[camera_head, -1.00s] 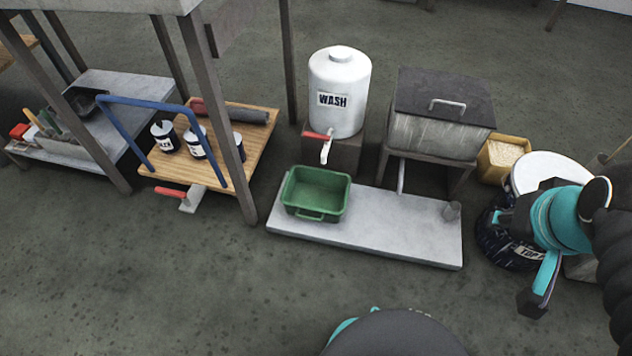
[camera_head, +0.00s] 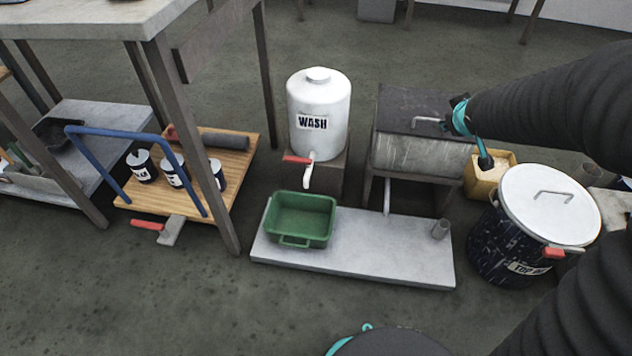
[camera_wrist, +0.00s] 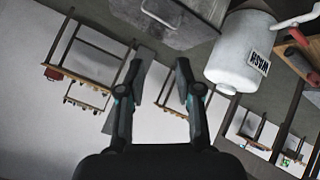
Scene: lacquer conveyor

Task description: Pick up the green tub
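The green tub (camera_head: 302,238) is a rectangular, open-topped container with a handle on its front side. It sits upright on the left end of a low grey slab (camera_head: 380,245) and looks empty. My gripper (camera_head: 484,158) is up and to the right of it in the head view, by the lidded metal box and well apart from the tub. In the wrist view my gripper (camera_wrist: 157,78) has its two fingers spread with nothing between them. The tub does not show in the wrist view.
A white WASH tank (camera_head: 318,100) with a red-handled tap stands behind the tub. The metal box (camera_head: 420,150) and a lidded drum (camera_head: 545,205) stand to the right. A wooden cart (camera_head: 240,150) with a blue handle and a table leg are left. Floor in front is clear.

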